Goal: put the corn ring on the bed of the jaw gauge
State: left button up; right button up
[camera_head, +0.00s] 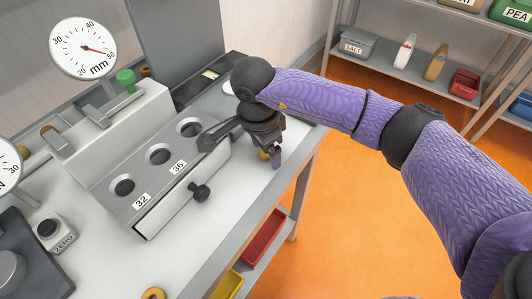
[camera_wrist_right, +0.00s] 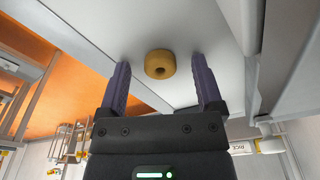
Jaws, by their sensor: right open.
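A tan-yellow ring (camera_wrist_right: 160,64) lies on the pale bench top, between and just beyond the fingertips of my right gripper (camera_wrist_right: 162,80) in the right wrist view. My right gripper is open and empty, pointing down at the bench. In the head view the gripper (camera_head: 271,158) is right of the holed block, and the ring (camera_head: 264,155) shows partly behind it. The jaw gauge (camera_head: 112,125), with a round mm dial (camera_head: 83,47) and a green knob (camera_head: 126,78), stands at the back left. My left gripper is not in view.
A holed block (camera_head: 140,190) labelled 32 and 36, with a black front knob (camera_head: 200,192), stands between the gauge and my right gripper. Another yellow ring (camera_head: 153,294) lies near the bench front. Shelves (camera_head: 420,85) stand beyond the orange floor.

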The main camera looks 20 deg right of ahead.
jog(key=c, duration=1)
jog(key=shift+r, duration=0.1)
